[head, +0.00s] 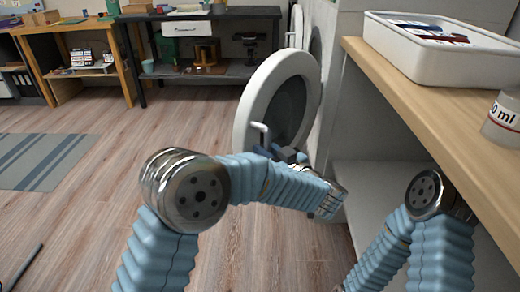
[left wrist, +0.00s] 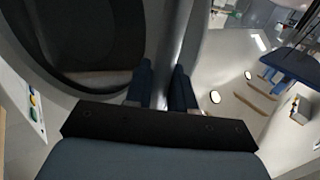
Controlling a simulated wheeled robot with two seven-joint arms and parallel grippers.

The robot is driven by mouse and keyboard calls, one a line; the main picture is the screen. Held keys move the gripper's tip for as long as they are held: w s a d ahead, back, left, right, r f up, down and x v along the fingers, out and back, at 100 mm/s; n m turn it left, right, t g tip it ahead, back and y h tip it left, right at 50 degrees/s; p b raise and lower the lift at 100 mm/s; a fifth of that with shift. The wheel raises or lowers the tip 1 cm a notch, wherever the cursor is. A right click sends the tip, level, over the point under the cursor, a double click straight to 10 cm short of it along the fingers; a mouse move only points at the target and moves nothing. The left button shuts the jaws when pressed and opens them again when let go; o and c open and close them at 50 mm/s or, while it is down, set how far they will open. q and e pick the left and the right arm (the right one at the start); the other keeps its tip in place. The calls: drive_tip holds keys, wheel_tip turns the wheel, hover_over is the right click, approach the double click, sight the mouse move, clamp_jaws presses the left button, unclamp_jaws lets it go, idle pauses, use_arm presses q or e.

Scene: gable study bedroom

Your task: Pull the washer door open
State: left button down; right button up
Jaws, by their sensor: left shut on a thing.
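The washer door (head: 246,108), a round white ring with dark glass, stands out at an angle from the pale front on its right in the head view. My left gripper (head: 285,155) is at the door's lower part, partly hidden by my own arm. A pale hooked piece (head: 263,132) shows just beside it. In the left wrist view, the fingers of my left gripper (left wrist: 160,85) are closed on a light upright part of the door; I cannot tell whether it is handle or rim. The dark door glass (left wrist: 85,35) is left of them. My right gripper is out of view.
A wooden counter (head: 412,105) with a white tray (head: 440,66) and a labelled container (head: 503,120) is at the right. A dark workbench (head: 200,15) and a wooden desk (head: 75,27) stand at the back.

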use_arm(q)
drive_tip(key=c, duration=1.1)
unclamp_jaws()
drive_tip(key=shift+s, duration=0.1)
drive_tip(key=v, duration=1.3)
drive_tip(key=shift+s+d, duration=0.2)
drive_tip(key=shift+s, duration=0.05)
